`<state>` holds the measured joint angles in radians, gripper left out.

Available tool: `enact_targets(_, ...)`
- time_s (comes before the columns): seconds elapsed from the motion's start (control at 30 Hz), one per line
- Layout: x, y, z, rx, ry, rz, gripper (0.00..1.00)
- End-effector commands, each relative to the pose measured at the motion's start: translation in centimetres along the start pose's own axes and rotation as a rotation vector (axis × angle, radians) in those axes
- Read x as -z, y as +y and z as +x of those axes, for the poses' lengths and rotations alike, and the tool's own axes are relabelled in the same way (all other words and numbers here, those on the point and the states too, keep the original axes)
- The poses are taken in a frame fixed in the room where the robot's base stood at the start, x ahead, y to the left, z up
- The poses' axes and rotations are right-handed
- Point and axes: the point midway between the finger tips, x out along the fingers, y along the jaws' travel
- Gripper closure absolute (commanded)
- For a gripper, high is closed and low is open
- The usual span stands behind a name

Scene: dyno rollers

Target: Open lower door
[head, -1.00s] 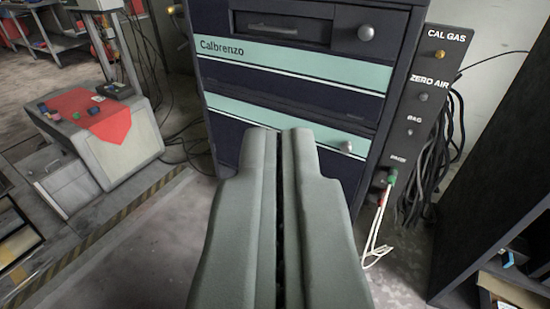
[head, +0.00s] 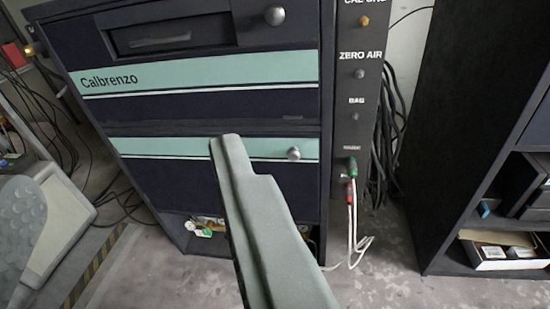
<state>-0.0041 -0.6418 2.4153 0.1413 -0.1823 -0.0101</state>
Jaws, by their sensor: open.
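The dark blue lower door (head: 165,178) of the Calbrenzo cabinet has a pale teal stripe along its top and looks shut. Its round silver knob (head: 293,154) is at the right end of the stripe. My gripper (head: 125,162) is open and empty, with its fingers spread wide. The right finger crosses in front of the door and hides part of it; its tip is left of the knob. The left finger, with a dimpled pad, shows at the left edge. The knob is not between the fingers. I cannot tell how far the fingers are from the door.
The upper door (head: 215,103) has a teal stripe and a knob above. Below the lower door is an open bay with small items (head: 203,228). A port panel (head: 355,110) with cables (head: 352,225) stands right of the door.

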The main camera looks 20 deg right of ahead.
Motion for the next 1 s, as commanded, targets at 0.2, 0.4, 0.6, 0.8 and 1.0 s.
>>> enact_targets(0.2, -3.5, 1.1, 5.6, -0.039, 0.009, 0.056, 0.48)
enact_targets(0.4, -7.2, 2.5, 9.9, -0.091, 0.023, 0.099, 0.48)
enact_targets(0.6, -11.2, 4.2, 13.6, -0.155, 0.039, 0.131, 0.48)
enact_targets(0.8, -15.7, 6.1, 16.6, -0.229, 0.055, 0.148, 0.48)
enact_targets(1.0, -20.6, 8.2, 18.9, -0.311, 0.07, 0.149, 0.48)
